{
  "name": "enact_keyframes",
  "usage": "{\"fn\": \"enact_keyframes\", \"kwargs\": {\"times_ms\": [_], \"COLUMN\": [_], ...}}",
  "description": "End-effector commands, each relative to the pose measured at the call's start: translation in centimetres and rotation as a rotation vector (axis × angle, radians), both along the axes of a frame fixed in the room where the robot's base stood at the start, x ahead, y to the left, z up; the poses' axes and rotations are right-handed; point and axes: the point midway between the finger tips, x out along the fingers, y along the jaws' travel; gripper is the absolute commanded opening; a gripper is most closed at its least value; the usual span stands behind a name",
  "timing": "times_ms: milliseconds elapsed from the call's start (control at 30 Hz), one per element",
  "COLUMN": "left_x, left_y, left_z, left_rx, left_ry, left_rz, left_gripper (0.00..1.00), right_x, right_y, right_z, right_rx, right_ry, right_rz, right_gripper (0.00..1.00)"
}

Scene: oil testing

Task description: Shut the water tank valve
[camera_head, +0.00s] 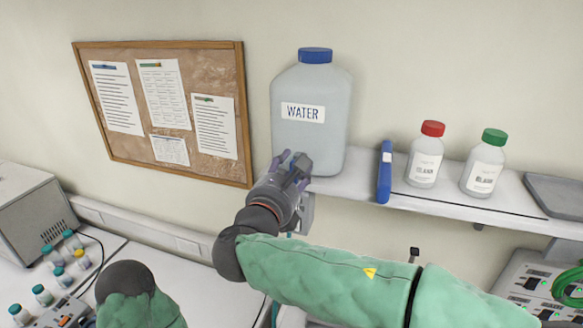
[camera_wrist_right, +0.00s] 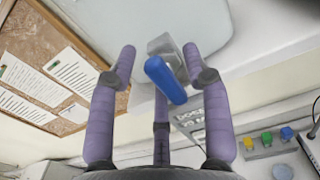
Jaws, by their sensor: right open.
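The water tank (camera_head: 308,128), a translucent jug with a blue cap and a WATER label, stands on the wall shelf in the head view. Its valve has a blue lever handle (camera_wrist_right: 164,80) on a grey body (camera_wrist_right: 168,47), seen in the right wrist view below the tank. My right gripper (camera_head: 294,168) is in front of the tank's lower part and hides the handle in the head view. Its purple fingers (camera_wrist_right: 160,62) are open, spread on both sides of the blue handle, with no clear contact. My left gripper is out of view.
A blue upright object (camera_head: 384,172), a red-capped bottle (camera_head: 425,160) and a green-capped bottle (camera_head: 484,168) stand on the shelf (camera_head: 440,203) to the right. A corkboard (camera_head: 215,80) hangs at left. Small vials (camera_head: 42,294) and a grey instrument (camera_head: 30,215) are on the bench.

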Motion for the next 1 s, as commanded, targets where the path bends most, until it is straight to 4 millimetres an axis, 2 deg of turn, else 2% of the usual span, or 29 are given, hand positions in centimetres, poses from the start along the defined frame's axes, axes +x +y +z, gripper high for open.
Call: {"fn": "enact_keyframes", "kwargs": {"times_ms": [200,233,400,767,1000], "left_x": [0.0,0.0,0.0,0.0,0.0], "left_y": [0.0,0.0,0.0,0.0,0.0], "left_z": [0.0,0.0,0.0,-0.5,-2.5], "left_rx": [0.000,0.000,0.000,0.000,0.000], "left_ry": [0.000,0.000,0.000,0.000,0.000], "left_rz": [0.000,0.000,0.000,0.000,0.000], "left_gripper": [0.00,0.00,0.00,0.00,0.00], "right_x": [0.0,0.0,0.0,0.0,0.0], "right_y": [0.0,0.0,0.0,0.0,-0.1], "right_z": [0.0,0.0,0.0,-0.1,-0.3], "right_rx": [0.000,0.000,0.000,0.023,0.135], "right_ry": [0.000,0.000,0.000,-0.007,-0.045], "right_rz": [0.000,0.000,0.000,0.000,0.000], "right_gripper": [0.49,0.46,0.00,0.00,0.00]}}
